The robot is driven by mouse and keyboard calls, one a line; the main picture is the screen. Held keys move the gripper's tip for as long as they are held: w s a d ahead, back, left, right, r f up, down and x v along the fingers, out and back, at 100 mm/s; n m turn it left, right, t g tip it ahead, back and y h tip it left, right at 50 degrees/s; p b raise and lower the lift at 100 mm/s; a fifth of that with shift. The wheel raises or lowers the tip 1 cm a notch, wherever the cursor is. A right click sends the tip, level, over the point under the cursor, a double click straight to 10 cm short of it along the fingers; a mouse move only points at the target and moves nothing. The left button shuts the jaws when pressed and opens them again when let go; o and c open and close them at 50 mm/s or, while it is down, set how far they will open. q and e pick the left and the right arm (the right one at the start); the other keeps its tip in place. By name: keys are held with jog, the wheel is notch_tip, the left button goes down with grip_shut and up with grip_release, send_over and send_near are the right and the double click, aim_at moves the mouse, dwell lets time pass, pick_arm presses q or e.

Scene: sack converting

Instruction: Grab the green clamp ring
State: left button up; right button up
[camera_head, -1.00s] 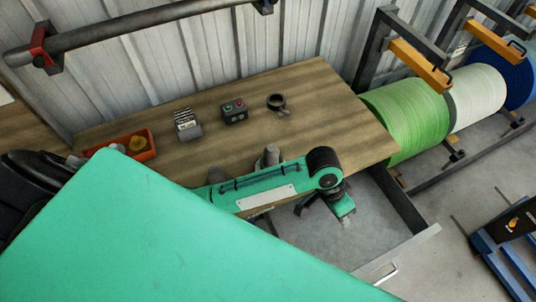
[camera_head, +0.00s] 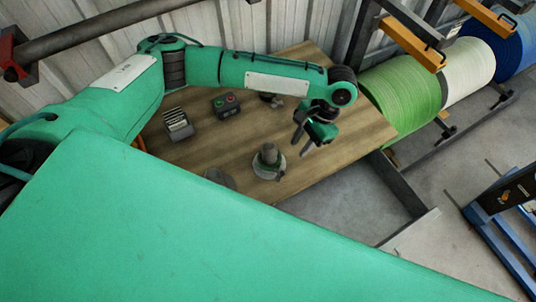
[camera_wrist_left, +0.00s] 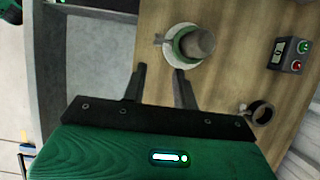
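The green clamp ring (camera_wrist_left: 182,43) sits around the lower part of a grey tapered piece (camera_wrist_left: 200,42) on a pale round base, in the left wrist view. In the head view the grey piece (camera_head: 268,155) stands near the table's front edge; the ring's green shows only faintly there. My left gripper (camera_head: 301,147) is above the table, to the right of the grey piece. Its two fingers (camera_wrist_left: 160,70) are apart with nothing between them, and the ring lies just beyond their tips in the wrist view. My right gripper is not in view.
On the wooden table (camera_head: 225,145) stand a card holder (camera_head: 178,123) and a button box (camera_head: 226,104). A dark ring-shaped item (camera_wrist_left: 260,112) is partly hidden behind my arm in the head view.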

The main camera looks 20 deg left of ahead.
pick_arm(q)
jog(key=p+x, duration=0.4)
jog(key=x, duration=0.8)
jog(key=shift+d+f, duration=0.15)
jog(key=shift+f, duration=0.1)
jog(key=shift+s+f, duration=0.1)
jog(key=shift+f, duration=0.2)
grip_shut()
